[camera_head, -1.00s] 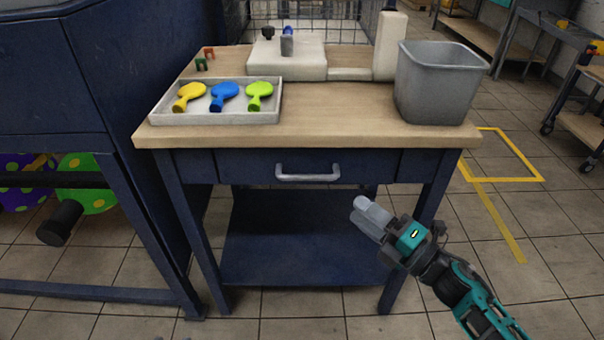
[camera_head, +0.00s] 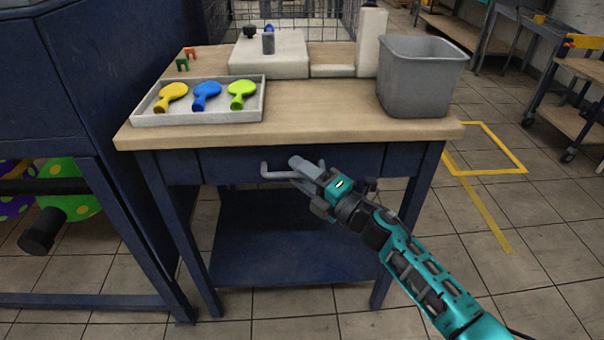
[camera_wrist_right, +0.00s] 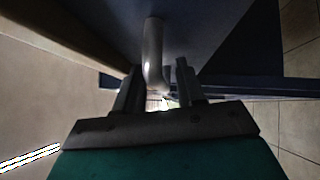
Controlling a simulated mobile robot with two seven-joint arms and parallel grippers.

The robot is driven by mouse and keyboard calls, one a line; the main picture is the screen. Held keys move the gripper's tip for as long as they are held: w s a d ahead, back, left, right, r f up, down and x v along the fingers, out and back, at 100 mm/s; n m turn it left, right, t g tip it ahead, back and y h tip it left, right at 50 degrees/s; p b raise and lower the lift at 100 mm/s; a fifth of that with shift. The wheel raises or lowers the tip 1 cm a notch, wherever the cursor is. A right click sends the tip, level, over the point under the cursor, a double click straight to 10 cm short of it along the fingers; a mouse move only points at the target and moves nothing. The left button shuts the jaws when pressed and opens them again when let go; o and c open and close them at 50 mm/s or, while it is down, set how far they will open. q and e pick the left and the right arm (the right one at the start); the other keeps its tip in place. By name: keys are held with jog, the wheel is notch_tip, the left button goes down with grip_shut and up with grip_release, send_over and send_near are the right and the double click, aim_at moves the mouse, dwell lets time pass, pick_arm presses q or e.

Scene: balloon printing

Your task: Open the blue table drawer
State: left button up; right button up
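The blue table drawer (camera_head: 232,166) is set under the wooden top of the blue table, and its front looks flush with the frame. In the right wrist view the handle (camera_wrist_right: 153,50) runs down between the two fingers of the right gripper (camera_wrist_right: 158,85). The fingers are apart, with gaps visible beside the bar; contact cannot be told. My left gripper is not in view.
A lower blue shelf (camera_head: 270,250) lies beneath. A large blue machine (camera_head: 90,80) stands at left.

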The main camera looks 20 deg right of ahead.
grip_shut()
dwell(0.3)
dwell(0.3)
